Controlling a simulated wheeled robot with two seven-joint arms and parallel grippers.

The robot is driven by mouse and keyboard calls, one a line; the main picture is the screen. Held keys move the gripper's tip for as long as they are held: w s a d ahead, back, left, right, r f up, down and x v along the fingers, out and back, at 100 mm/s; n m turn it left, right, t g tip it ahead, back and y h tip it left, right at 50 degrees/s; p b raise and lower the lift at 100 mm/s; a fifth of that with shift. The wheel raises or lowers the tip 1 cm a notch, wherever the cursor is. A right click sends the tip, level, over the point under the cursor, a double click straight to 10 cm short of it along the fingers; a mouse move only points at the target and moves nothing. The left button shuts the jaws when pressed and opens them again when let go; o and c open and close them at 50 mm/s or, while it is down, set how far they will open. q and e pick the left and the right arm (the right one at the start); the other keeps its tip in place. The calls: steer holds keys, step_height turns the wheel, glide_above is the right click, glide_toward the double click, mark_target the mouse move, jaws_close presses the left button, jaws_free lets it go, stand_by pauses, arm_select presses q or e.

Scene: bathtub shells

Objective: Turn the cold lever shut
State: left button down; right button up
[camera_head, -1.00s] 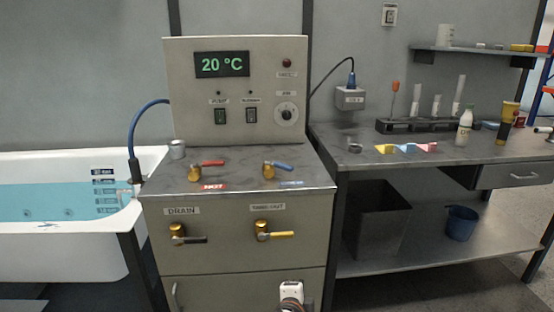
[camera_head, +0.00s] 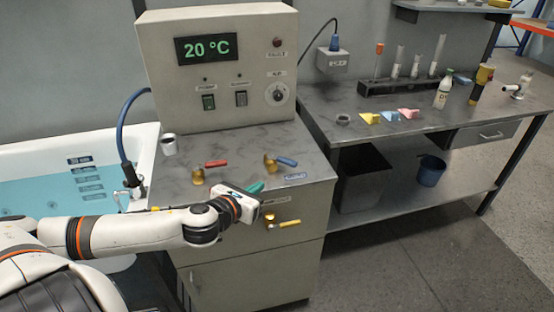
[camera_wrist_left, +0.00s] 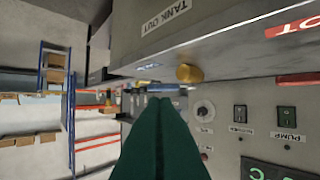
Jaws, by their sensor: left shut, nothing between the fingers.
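The cold lever has a blue handle (camera_head: 286,161) on a brass valve body (camera_head: 270,166) on the counter top. The handle points right and slightly toward the back in the head view. A blue label (camera_head: 296,176) lies in front of it. My left gripper (camera_head: 256,187), with green fingers, is shut and empty at the counter's front edge, before the cold lever and apart from it. In the left wrist view the shut fingers (camera_wrist_left: 158,105) point toward the brass cold valve (camera_wrist_left: 188,73) and its blue handle, partly hidden. My right gripper is not in view.
The hot lever (camera_head: 215,163) with a red handle stands left of the cold one. A metal cup (camera_head: 169,144) is at the counter's left. The yellow front lever (camera_head: 285,224) sits below my gripper. The control panel (camera_head: 220,65) rises behind.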

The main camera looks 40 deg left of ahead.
mark_target(292, 161)
arm_select(q)
steer(key=x, duration=0.4)
steer(key=p+x, duration=0.1)
steer(key=x, duration=0.4)
steer(key=r+p+x, duration=0.1)
steer(key=x, duration=0.3)
steer(key=shift+w+f, duration=0.15)
steer(key=shift+w, duration=0.2)
steer(key=shift+w+y, duration=0.1)
steer(key=shift+y, duration=0.2)
steer(key=shift+w+d+r+n+g+y+p, duration=0.1)
steer(key=shift+w+d+n+g+y+p, duration=0.1)
steer(key=shift+w+n+y+p, duration=0.35)
steer(key=shift+w+d+r+n+g+y+p, duration=0.15)
steer(key=shift+n+g+y+p, duration=0.1)
steer(key=shift+n+y, duration=0.55)
steer(key=n+y, duration=0.1)
steer(key=w+n+g+y+p, duration=0.1)
steer(key=shift+w+d+f+n+y, duration=0.1)
steer(key=shift+w+d+n+y, duration=0.05)
steer(key=shift+w+n+y, duration=0.15)
steer(key=w+n+g+y+p, duration=0.1)
steer(key=w+n+g+y, duration=0.1)
steer(key=y, duration=0.1)
steer(key=shift+n, duration=0.25)
steer(key=shift+w+a+f, duration=0.1)
steer(key=shift+w+a, duration=0.15)
steer(key=shift+w, duration=0.1)
